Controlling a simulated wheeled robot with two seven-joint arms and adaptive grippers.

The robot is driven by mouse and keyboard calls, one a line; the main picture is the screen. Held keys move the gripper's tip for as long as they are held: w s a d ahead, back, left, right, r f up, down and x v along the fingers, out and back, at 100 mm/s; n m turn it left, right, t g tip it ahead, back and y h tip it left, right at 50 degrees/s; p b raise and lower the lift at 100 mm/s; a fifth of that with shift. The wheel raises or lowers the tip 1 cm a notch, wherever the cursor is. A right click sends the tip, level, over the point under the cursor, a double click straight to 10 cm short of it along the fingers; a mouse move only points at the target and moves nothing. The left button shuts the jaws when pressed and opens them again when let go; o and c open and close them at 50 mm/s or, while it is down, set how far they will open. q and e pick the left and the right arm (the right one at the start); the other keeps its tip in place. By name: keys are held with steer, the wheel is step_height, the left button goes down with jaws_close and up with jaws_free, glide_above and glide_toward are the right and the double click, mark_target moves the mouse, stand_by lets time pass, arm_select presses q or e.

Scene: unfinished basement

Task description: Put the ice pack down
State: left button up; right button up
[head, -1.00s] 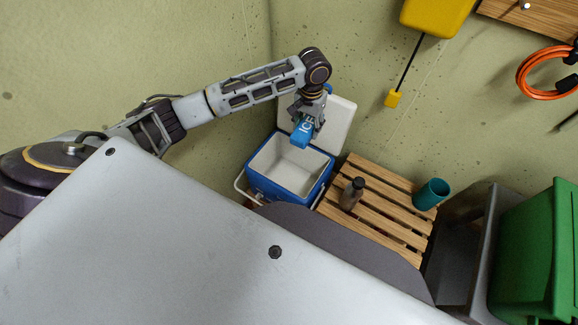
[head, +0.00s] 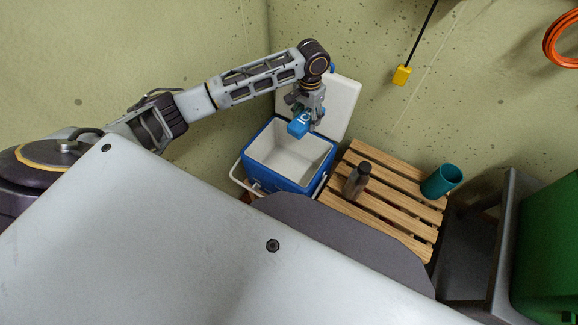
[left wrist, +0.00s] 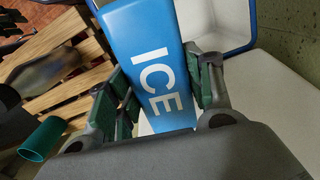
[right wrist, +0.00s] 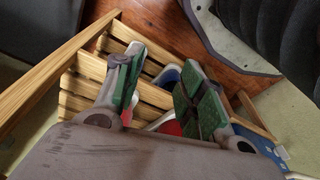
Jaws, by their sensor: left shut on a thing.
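The ice pack (head: 299,125) is a blue block with white "ICE" lettering; it also fills the middle of the left wrist view (left wrist: 150,45). My left gripper (head: 309,108) is shut on it, with green finger pads on both sides of the block (left wrist: 165,90). In the head view they appear over the back part of a blue cooler (head: 262,180) with an open white interior that looks empty. Its white lid (head: 345,100) stands open behind the gripper. My right gripper (right wrist: 160,65) shows only in the right wrist view, with its fingers apart and nothing between the pads.
A slatted wooden stand (head: 392,207) is right of the cooler, holding a dark bottle (head: 356,180) and a teal cup (head: 441,181). A green bin (head: 548,250) is at the far right. The cooler's white handle (head: 237,180) hangs on its left side.

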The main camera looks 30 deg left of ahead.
arm_select(q)
steer(key=shift+w+a+f+m+b, duration=0.15)
steer(key=shift+f+m+b, duration=0.25)
steer(key=shift+f+b, duration=0.45)
steer(key=s+a+f+m+b, duration=0.1)
steer(key=a+f+m+b, duration=0.3)
steer(key=f+m, duration=0.9)
steer(key=s+a+f+m+b, duration=0.2)
steer(key=a+f+m+b, duration=0.3)
steer(key=f+m, duration=0.8)
steer(key=shift+a+m, duration=1.65)
steer(key=shift+m, duration=2.15)
arm_select(e)
step_height(320, 180, up, 9)
steer(key=w+a+t, duration=0.1)
steer(key=w+a, duration=0.1)
steer(key=shift+y, duration=0.4)
steer(key=shift+w, duration=0.1)
arm_select(q)
steer(key=shift+f, duration=0.2)
